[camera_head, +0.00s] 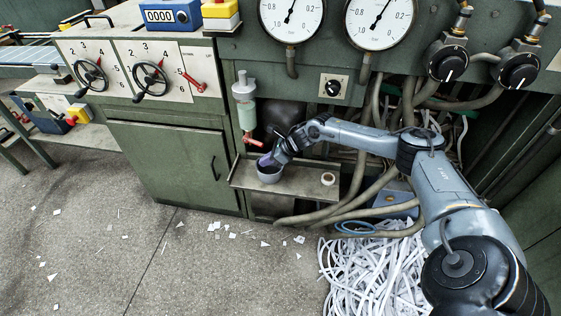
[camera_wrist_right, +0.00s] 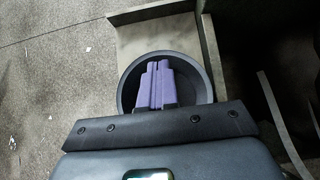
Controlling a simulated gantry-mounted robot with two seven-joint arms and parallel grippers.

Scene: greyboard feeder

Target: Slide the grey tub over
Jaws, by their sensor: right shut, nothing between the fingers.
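The grey tub (camera_head: 269,177) is a small round bowl. It stands at the left end of a narrow metal shelf on the front of the green machine. In the right wrist view its dark inside and round rim (camera_wrist_right: 208,86) show around my fingers. My right gripper (camera_head: 266,162) reaches down into the tub from above. Its purple fingers (camera_wrist_right: 157,68) are shut together with nothing between them, inside the rim. I cannot tell whether they touch the wall of the tub. My left gripper is not in view.
The shelf (camera_head: 302,188) has bare room to the right of the tub, up to a small pale ring (camera_head: 328,179). A greenish glass vessel (camera_head: 246,104) hangs above left. Hoses (camera_head: 352,205) run behind and beside the shelf. Shredded white strips (camera_head: 370,270) lie on the floor.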

